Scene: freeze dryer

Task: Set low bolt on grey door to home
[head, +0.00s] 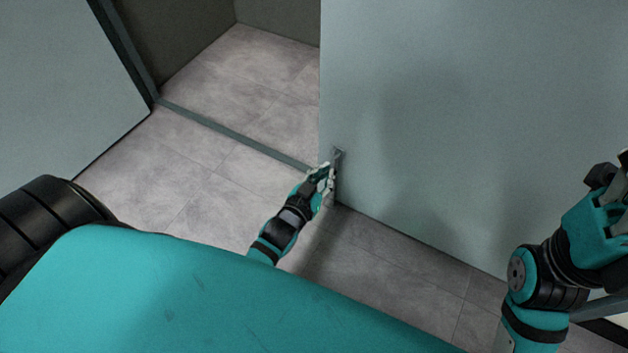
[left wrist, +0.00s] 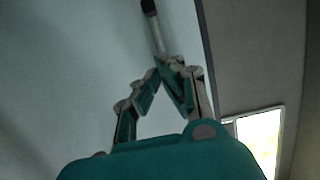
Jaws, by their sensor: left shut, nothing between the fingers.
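The grey door (head: 470,110) fills the right of the head view, and its pale face also fills the left of the left wrist view (left wrist: 60,60). The low bolt (head: 337,157) is a small grey metal fitting at the door's lower left edge. In the left wrist view, a pale rod with a dark tip (left wrist: 153,25), which looks like part of the bolt, runs up from the fingertips. My left gripper (head: 324,172) is shut and empty beside the bolt; I cannot tell whether it touches. My right gripper (head: 612,185) is partly cut off at the right edge.
Another grey panel (head: 60,80) stands at the left. Between the panels is an opening with a raised floor strip (head: 235,133) across it. The tiled floor (head: 190,180) is clear. A bright window-like patch (left wrist: 258,135) shows in the left wrist view.

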